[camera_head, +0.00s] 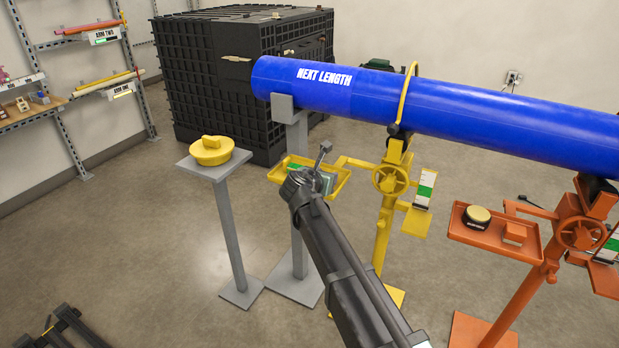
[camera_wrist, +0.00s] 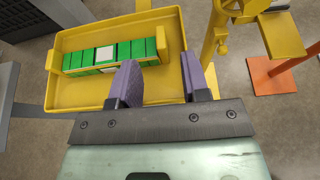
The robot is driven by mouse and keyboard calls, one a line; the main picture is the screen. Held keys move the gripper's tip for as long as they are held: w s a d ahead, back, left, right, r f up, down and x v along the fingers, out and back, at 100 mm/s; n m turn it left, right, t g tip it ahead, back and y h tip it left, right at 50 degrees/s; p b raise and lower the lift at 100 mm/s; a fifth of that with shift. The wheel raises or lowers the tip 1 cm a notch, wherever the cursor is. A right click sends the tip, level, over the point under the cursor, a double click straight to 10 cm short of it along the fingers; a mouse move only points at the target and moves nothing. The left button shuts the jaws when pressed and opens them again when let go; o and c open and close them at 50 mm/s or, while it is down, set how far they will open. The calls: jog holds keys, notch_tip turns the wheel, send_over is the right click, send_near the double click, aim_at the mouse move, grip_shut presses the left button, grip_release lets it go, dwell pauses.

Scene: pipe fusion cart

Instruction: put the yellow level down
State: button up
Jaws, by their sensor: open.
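A long green block with white bands and a yellow end piece, probably the yellow level (camera_wrist: 88,57), lies in a shallow yellow tray (camera_wrist: 70,98) in the wrist view. My gripper (camera_wrist: 163,70) is open at the tray's near side. Its two purple-padded fingers stand apart, with the block's right end just beyond and between them. Nothing is clamped in the jaws. In the head view my gripper (camera_head: 323,172) is over the right part of the yellow tray (camera_head: 277,177), and my arm hides part of it.
A blue pipe (camera_head: 450,105) runs above and behind the tray. A yellow stand (camera_head: 382,230) with a handwheel is right of my arm. An orange stand with a tray (camera_head: 480,232) is farther right. A yellow cap (camera_head: 211,151) sits on a grey pedestal (camera_head: 232,235) at left.

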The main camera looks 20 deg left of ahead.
jog(key=b+x, duration=0.2)
jog(key=x, duration=0.3)
jog(key=shift+w, duration=0.1)
jog(key=shift+r, duration=0.1)
grip_shut()
